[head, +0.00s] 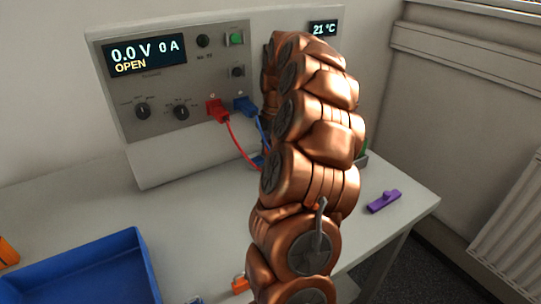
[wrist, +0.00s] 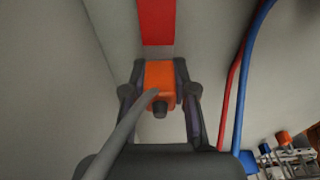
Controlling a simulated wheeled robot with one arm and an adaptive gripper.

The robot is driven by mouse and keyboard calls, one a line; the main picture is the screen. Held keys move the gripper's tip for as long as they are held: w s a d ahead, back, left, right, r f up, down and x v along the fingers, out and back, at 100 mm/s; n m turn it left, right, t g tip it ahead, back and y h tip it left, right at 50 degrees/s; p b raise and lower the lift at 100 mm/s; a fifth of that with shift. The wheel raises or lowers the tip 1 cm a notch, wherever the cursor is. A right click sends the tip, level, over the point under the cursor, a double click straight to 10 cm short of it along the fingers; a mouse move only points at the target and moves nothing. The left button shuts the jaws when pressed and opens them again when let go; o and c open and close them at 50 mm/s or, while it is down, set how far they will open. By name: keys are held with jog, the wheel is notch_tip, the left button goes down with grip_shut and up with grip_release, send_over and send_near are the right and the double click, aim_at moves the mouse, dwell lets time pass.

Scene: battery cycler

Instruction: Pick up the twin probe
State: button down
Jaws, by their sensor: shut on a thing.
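In the wrist view my gripper (wrist: 160,78) is shut on an orange block (wrist: 159,74) with a dark round end and a grey cable running from it toward the lower left. I take this block to be the twin probe; its tips are not visible. The fingers press on its left and right sides. In the head view my copper-coloured arm stands in front and hides the gripper. A bit of grey cable (head: 321,228) shows against the arm there.
The cycler panel (head: 165,80) reads 0.0 V, 0 A, OPEN. A red plug (head: 216,110) and a blue plug (head: 244,105) sit in it, with leads hanging behind my arm. A blue bin (head: 95,270) stands front left. A purple piece (head: 384,201) lies on the right of the table.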

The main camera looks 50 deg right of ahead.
jog(key=shift+s+r, duration=0.1)
jog(key=shift+r, duration=0.2)
notch_tip(320, 180, up, 11)
jog(key=shift+f+b, duration=0.1)
jog(key=shift+b, duration=0.3)
jog(key=s+a+b, duration=0.1)
jog(key=s+a, duration=0.2)
jog(key=s, duration=0.6)
jog(key=s+a+b, duration=0.1)
jog(key=s+a, duration=0.2)
jog(key=s, duration=0.7)
dwell(0.3)
